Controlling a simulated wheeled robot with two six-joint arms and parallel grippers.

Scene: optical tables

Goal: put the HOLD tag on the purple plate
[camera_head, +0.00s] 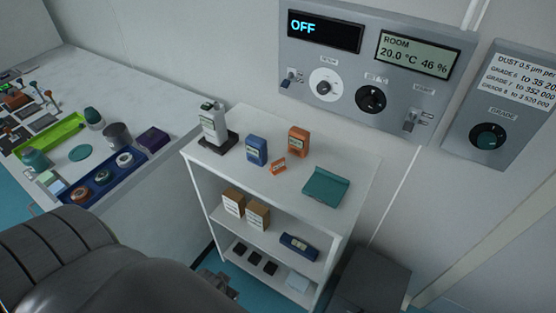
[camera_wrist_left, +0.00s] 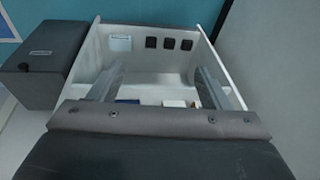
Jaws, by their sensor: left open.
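A small orange tag (camera_head: 277,167), its lettering too small to read, stands on the white shelf unit's top (camera_head: 235,172). It is between a blue device and an orange device. A dark purple, flat, square thing (camera_head: 153,139) lies on the table at left; I cannot tell whether it is the plate. My left gripper (camera_wrist_left: 158,72) is open in the left wrist view, its fingers apart over the shelf unit with nothing seen between them. In the head view my left arm covers the lower left, and the gripper is mostly hidden. My right gripper is not in view.
The shelf top also holds a blue device (camera_head: 256,150), an orange device (camera_head: 298,142), a white instrument (camera_head: 214,124) and a teal folder (camera_head: 325,185). Lower shelves hold small boxes (camera_head: 257,215). A dark bin (camera_head: 370,280) stands right of the unit. Control panels hang on the wall.

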